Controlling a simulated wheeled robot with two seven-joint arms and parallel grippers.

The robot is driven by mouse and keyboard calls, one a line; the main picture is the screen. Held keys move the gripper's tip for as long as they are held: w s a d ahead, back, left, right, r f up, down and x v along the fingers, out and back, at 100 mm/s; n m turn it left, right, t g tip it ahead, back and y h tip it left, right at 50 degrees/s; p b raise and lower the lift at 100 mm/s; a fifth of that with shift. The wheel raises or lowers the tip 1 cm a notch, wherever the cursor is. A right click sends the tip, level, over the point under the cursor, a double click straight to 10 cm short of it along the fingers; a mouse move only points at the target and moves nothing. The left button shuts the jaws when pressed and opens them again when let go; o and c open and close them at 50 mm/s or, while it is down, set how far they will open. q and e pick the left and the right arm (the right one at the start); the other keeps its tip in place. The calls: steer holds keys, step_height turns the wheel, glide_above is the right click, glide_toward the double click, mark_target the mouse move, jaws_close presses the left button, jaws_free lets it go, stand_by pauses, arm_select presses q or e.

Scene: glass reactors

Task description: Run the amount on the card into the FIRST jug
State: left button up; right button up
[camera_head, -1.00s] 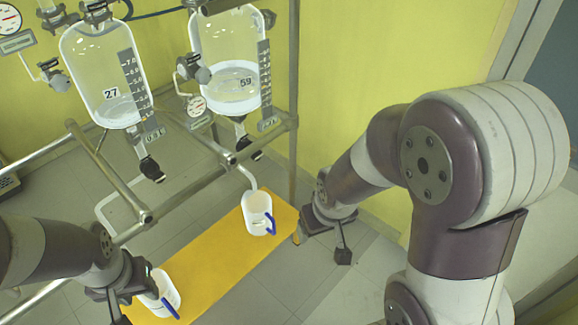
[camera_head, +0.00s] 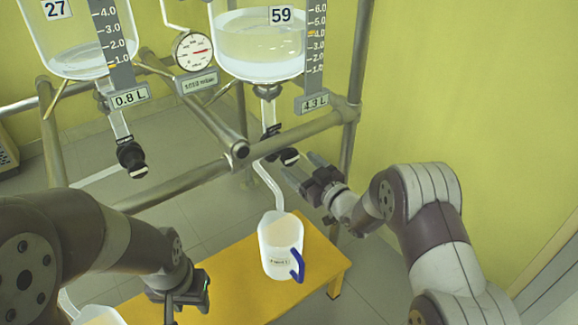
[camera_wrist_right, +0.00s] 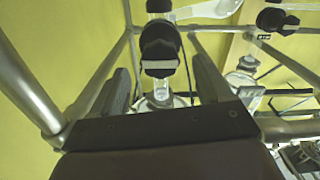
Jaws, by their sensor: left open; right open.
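The white jug with a blue handle (camera_head: 279,250) stands upright on the yellow bench below the bent outlet tube (camera_head: 268,185) of reactor 59 (camera_head: 258,40). Its label is too small to read surely. A second jug (camera_head: 98,317) is cut off at the bottom left. My right gripper (camera_head: 300,176) is open, just below and right of the black valve knob (camera_head: 289,157). In the right wrist view a black knob (camera_wrist_right: 159,50) shows ahead between the open fingers (camera_wrist_right: 163,78). My left gripper (camera_head: 186,300) is open near the second jug. No card shows.
Reactor 27 (camera_head: 75,35) at the left has a 0.8 L readout (camera_head: 130,97) and its own black valve knob (camera_head: 132,158). Metal frame rails (camera_head: 180,187) cross in front of the reactors. A pressure gauge (camera_head: 193,51) hangs between them. The yellow bench (camera_head: 235,275) has bare room left of the jug.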

mark_target(292, 160)
steer(key=b+x, duration=0.1)
steer(key=x, duration=0.4)
steer(key=shift+w+a, duration=0.2)
steer(key=shift+w, duration=0.15)
steer(key=c, duration=1)
steer(key=shift+n+b, duration=0.3)
